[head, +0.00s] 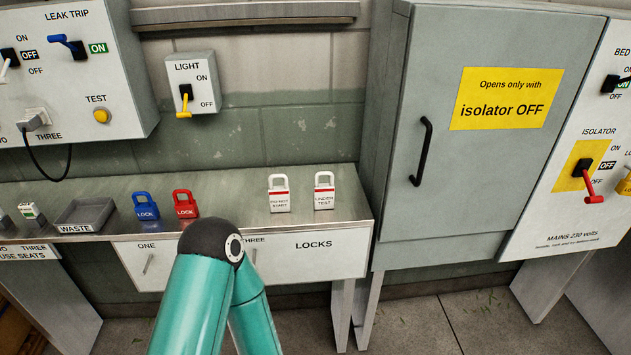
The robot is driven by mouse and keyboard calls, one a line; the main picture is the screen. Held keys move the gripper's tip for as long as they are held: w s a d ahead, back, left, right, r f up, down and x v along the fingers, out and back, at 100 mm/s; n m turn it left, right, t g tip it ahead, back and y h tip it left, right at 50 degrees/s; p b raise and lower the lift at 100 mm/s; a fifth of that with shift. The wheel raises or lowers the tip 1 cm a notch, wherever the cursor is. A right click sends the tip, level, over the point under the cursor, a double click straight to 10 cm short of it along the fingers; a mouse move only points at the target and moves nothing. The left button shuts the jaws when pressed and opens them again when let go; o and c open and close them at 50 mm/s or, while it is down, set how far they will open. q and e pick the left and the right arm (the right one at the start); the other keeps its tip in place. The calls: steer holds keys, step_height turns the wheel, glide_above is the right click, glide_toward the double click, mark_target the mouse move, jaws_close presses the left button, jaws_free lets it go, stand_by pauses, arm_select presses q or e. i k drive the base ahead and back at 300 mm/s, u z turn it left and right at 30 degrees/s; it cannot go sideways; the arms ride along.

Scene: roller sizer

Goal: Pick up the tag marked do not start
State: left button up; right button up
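The white tag marked DO NOT START (279,201) stands upright on the metal bench, left of a similar tag that appears to read UNDER TEST (324,198). Each has a loop at the top and a red band. Nothing is touching the DO NOT START tag. One of my teal arms reaches up from the bottom of the head view, its dark joint in front of the bench edge, left of the tags. Neither gripper shows in this view.
A red lock (185,205) and a blue lock (145,206) stand left of the tags, near a grey WASTE tray (88,213). The bench top (236,190) between red lock and tags is clear. A grey cabinet (390,150) with a black handle rises at the right.

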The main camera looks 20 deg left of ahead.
mark_target(279, 196)
steer(key=u, duration=0.1)
steer(key=i, duration=0.9)
steer(key=u, duration=0.55)
